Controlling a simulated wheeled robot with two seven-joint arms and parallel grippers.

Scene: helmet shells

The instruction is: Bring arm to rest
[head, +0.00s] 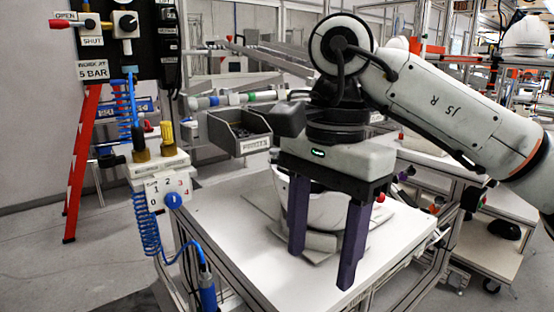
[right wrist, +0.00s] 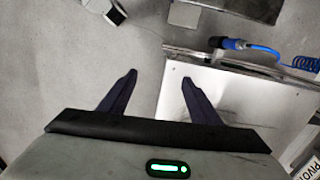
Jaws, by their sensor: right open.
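My right gripper (head: 322,268) hangs fingers down in the head view, in front of a white shell on the white worktable (head: 225,205). Its two dark purple fingers are spread with nothing between them; they also show open in the right wrist view (right wrist: 159,76). The white shell (head: 325,205) is partly hidden behind the fingers and the gripper body. In the right wrist view the fingers point over grey floor and the edge of the worktable (right wrist: 235,100); no shell shows there. My left gripper is not in view.
A grey bin (head: 238,132) sits behind the gripper. A control box with a dial (head: 173,200), a blue coiled hose (head: 147,225) and a blue tool (head: 207,292) stand at the table's left. A red ladder (head: 82,160) is further left. The table's front part is bare.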

